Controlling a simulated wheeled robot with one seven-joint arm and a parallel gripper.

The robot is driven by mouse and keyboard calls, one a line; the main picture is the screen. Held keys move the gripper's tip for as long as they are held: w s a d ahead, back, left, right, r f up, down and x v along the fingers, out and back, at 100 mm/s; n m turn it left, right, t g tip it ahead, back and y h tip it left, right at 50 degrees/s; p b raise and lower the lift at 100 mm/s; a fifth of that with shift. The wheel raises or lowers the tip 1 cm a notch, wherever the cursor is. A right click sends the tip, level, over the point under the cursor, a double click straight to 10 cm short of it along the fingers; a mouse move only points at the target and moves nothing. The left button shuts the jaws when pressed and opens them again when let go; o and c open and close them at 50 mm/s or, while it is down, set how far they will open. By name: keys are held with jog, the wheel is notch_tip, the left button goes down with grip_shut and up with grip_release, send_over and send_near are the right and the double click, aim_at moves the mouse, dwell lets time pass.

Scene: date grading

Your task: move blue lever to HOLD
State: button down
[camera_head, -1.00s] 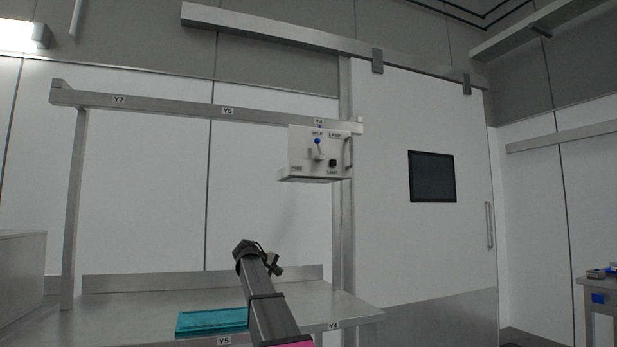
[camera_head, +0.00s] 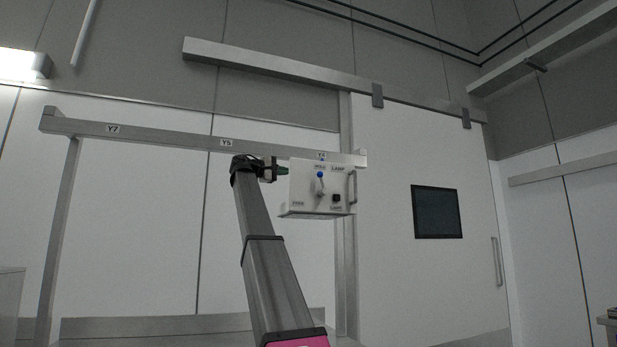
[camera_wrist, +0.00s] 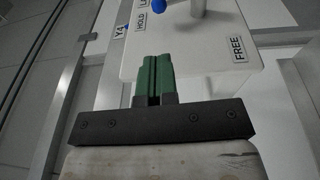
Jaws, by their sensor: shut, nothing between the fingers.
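The white control box (camera_head: 309,205) hangs from the overhead rail in the head view. Its blue lever (camera_head: 320,176) points up, with the knob just under the HOLD label; the FREE label is at the box's lower left. My gripper (camera_head: 284,171) is at the left side of the box, about level with the knob, shut and empty. In the wrist view its green fingers (camera_wrist: 152,80) are together in front of the box (camera_wrist: 200,62). The blue knob (camera_wrist: 152,5) shows at the top edge beside HOLD, apart from the fingers and partly cut off.
The box has a black knob (camera_head: 337,198) by a LAMP label and a handle (camera_head: 353,187) on its right side. The metal rail (camera_head: 180,137) runs just above my gripper. A sliding door (camera_head: 390,270) with a dark window (camera_head: 437,212) is to the right.

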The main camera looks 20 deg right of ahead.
jog(key=x, duration=1.4)
jog(key=shift+w+r, duration=0.1)
jog(key=shift+w, duration=0.1)
